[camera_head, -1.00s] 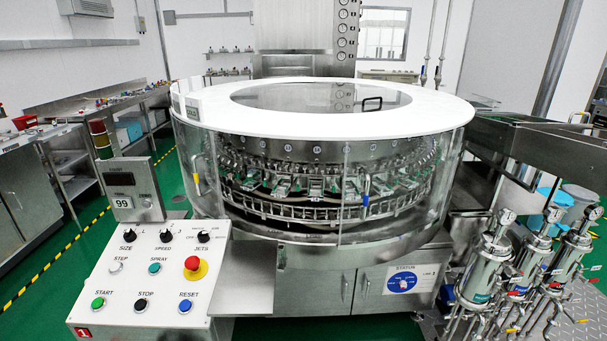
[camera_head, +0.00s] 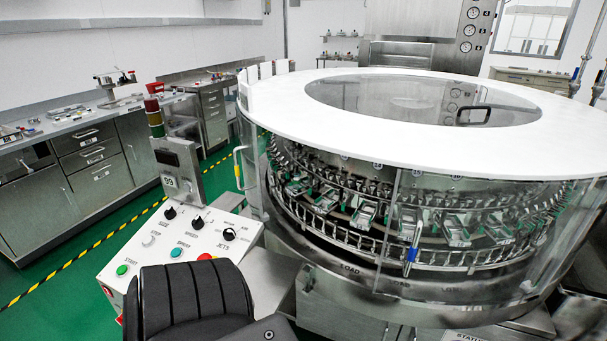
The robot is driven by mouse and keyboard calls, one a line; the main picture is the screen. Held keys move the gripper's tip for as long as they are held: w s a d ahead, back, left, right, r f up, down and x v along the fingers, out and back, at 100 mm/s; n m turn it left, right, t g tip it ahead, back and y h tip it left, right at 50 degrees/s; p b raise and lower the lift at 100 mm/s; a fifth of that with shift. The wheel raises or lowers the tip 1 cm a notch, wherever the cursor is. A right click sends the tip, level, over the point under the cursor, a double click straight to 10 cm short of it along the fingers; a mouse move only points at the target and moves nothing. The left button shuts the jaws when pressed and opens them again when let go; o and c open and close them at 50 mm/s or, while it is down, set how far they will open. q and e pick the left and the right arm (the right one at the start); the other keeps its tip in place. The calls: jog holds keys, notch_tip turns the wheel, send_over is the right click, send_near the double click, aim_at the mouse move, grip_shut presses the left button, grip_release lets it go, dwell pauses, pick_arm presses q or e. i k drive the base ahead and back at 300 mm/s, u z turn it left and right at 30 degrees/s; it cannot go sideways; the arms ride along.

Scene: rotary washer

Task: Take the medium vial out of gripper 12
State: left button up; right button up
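The rotary washer (camera_head: 290,112) fills the middle and right of the head view, with a white ring top and clear curved panels. Behind the panels, a ring of metal grippers (camera_head: 365,212) runs around the drum. Small number plates sit above them, too small to read surely, so I cannot tell which is gripper 12. I cannot make out the medium vial. A panel handle with a blue part (camera_head: 411,250) is at the front, and a handle with a yellow part (camera_head: 238,168) is at the left. Neither of my grippers is in view.
A steel counter with drawers (camera_head: 92,155) lines the left wall. Green floor (camera_head: 75,262) with a yellow-black line lies between.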

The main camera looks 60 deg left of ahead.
aim_at(296, 181)
jog(key=u, duration=0.55)
jog(key=i, duration=0.9)
jog(key=u, duration=0.65)
